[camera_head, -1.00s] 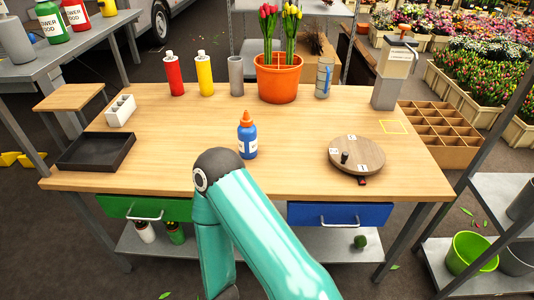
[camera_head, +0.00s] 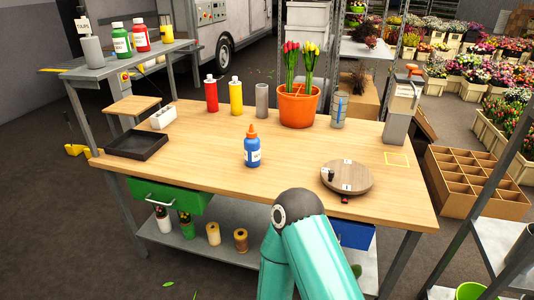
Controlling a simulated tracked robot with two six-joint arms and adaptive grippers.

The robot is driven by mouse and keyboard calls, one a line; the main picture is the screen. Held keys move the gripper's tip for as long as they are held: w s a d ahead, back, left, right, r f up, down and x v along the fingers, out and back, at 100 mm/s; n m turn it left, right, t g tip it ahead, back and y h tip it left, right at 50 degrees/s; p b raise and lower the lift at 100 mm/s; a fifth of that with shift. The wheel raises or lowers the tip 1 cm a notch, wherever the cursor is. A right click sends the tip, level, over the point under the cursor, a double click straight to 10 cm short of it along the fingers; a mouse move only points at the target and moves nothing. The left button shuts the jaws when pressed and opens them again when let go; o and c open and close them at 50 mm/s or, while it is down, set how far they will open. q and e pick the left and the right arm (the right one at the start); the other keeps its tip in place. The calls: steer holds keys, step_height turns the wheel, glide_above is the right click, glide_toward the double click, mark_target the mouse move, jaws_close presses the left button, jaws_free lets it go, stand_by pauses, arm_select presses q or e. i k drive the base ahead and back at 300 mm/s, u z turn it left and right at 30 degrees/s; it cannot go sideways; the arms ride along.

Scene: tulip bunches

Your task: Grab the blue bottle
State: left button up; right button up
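The blue bottle (camera_head: 252,150) stands upright on the wooden table (camera_head: 215,143), left of its middle. It has an orange nozzle cap and a white label. Nothing touches it. A teal arm link of mine with a dark joint rises from the bottom, in front of the table's near edge, to the right of the bottle. Neither of my grippers shows in the head view.
A red bottle (camera_head: 211,94), a yellow bottle (camera_head: 236,96), a grey cylinder (camera_head: 262,100) and an orange pot (camera_head: 298,107) of tulips stand behind. A black tray (camera_head: 137,146) lies left. A round wooden turntable (camera_head: 347,178) is right. The table around the blue bottle is clear.

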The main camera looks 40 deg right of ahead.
mark_target(252, 147)
steer(key=z, duration=0.5)
steer(key=i, duration=1)
